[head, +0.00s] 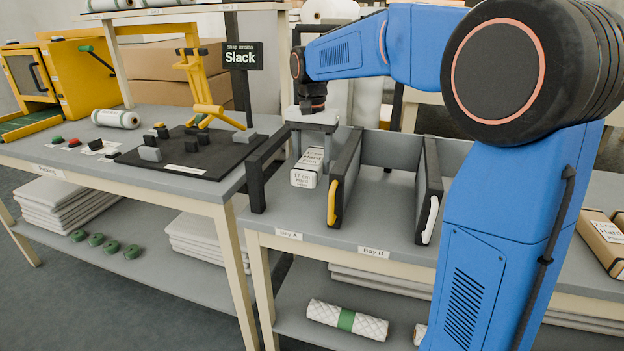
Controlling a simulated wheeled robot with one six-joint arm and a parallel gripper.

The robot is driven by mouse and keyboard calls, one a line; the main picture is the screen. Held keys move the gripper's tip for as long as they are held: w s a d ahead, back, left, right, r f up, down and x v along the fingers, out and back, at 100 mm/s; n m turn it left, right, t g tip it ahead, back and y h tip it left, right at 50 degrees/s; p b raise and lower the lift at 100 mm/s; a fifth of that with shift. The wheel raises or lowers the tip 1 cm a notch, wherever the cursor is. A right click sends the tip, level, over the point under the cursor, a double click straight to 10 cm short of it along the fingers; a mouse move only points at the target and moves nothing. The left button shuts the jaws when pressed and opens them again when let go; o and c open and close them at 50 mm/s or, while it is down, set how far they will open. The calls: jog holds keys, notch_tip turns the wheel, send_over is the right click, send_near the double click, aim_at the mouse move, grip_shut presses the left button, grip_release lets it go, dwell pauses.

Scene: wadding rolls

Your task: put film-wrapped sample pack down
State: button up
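The film-wrapped sample pack (304,179) is a small white box-like pack with a printed label, in the head view. It is in Bay A, between the black left wall (258,185) and the black divider with a yellow handle (345,175). My gripper (312,153) points down over it, with a grey finger on each side, and appears shut on the pack. The pack is at or just above the grey bench surface (384,210); I cannot tell whether it touches. Part of its far end is hidden by the fingers.
Bay B, right of the yellow-handled divider, looks empty up to the white-handled divider (430,185). At left, the packing bench holds a black mat (190,150) with fixtures, a white roll (115,118) and a "Slack" sign (241,56). Brown boxes (606,236) lie far right.

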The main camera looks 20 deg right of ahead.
aim_at(312, 158)
jog(key=shift+f, duration=2.5)
jog(key=o, duration=1.1)
jog(key=shift+f, duration=0.1)
jog(key=shift+c, duration=0.2)
notch_tip(312, 158, up, 12)
jog(key=shift+r, duration=0.15)
